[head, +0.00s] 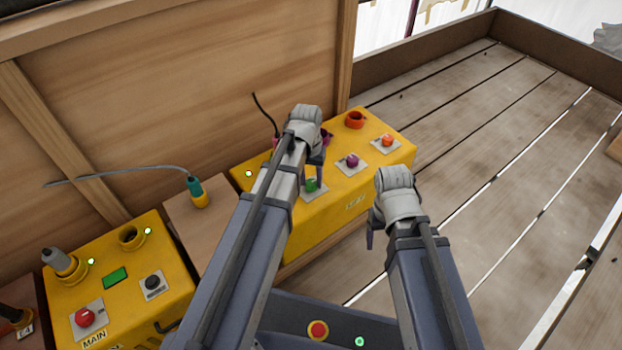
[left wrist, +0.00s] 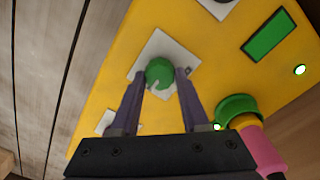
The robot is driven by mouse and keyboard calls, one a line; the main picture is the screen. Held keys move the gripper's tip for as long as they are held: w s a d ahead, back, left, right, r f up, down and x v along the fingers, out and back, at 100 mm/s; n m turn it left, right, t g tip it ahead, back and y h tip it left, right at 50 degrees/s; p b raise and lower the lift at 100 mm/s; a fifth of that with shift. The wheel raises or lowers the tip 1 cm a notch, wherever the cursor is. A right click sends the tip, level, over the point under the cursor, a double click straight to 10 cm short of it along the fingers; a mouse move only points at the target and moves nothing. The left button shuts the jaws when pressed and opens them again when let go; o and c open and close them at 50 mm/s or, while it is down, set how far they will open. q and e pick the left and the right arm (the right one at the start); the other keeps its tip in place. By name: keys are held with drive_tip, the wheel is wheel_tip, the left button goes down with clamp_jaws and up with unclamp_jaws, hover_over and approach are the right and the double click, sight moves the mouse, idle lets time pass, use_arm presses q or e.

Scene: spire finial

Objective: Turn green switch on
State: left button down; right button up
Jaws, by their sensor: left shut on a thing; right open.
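The green switch (head: 311,184) is a round knob on a light square plate on the yellow box (head: 330,215) in the middle of the head view. In the left wrist view the green switch (left wrist: 160,72) sits between the two purple fingers of my left gripper (left wrist: 160,78), which is shut on it. In the head view my left gripper (head: 312,176) reaches down onto the knob and partly hides it. My right gripper (head: 371,232) is open, off the box's front right side; its fingers are mostly hidden behind its wrist.
The same box carries a purple knob (head: 352,160), an orange knob (head: 387,140) and an orange ring socket (head: 355,119). A second yellow box (head: 180,290) at lower left has a red button (head: 85,317) and a black knob (head: 152,282). A wooden wall (head: 180,90) stands behind.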

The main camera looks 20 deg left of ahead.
sight(310, 182)
idle(0.4)
use_arm(q)
drive_tip(key=shift+c, duration=2)
unclamp_jaws()
drive_tip(key=r+p, duration=0.8)
drive_tip(key=shift+a, duration=0.2)
drive_tip(key=shift+f, duration=0.1)
